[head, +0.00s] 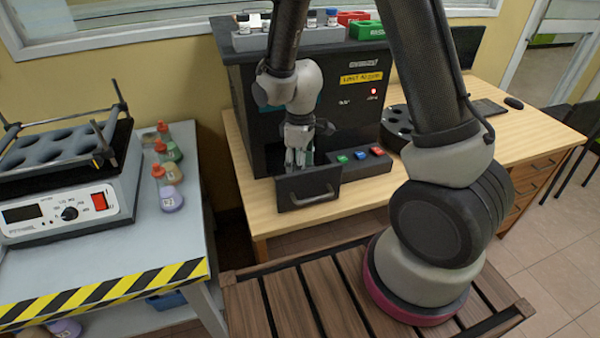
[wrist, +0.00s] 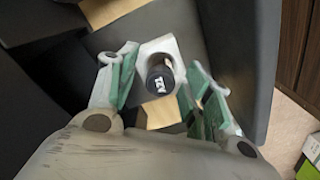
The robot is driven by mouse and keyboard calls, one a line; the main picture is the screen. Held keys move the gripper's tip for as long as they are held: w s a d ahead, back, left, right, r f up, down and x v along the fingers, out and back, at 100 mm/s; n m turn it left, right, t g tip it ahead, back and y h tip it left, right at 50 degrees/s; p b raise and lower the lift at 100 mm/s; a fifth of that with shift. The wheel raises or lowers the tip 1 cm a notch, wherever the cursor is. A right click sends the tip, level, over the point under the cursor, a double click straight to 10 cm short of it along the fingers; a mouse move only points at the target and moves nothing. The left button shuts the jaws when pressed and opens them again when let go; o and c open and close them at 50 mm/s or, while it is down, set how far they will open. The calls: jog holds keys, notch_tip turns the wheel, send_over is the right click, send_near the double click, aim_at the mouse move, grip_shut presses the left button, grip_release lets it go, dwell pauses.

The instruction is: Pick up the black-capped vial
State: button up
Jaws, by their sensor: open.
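The black-capped vial (wrist: 160,79) shows in the wrist view from above. Its dark cap has white lettering, and it sits in a pale holder (wrist: 149,49) inside the open drawer. My gripper (wrist: 160,91) is open, with one green-padded finger on each side of the vial; I see no contact. In the head view my gripper (head: 299,158) points down into the open drawer (head: 309,188) of the black analyser (head: 335,105). The vial is hidden there by the drawer front and my fingers.
Several vials stand in a rack (head: 270,40) on the analyser, beside a red bin (head: 352,17) and a green bin (head: 367,31). Coloured buttons (head: 360,155) lie right of the drawer. A shaker (head: 68,175) and several flasks (head: 169,190) stand on the left bench. The drawer walls are close around my fingers.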

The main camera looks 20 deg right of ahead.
jog(key=shift+f, duration=0.4)
jog(key=c, duration=1.1)
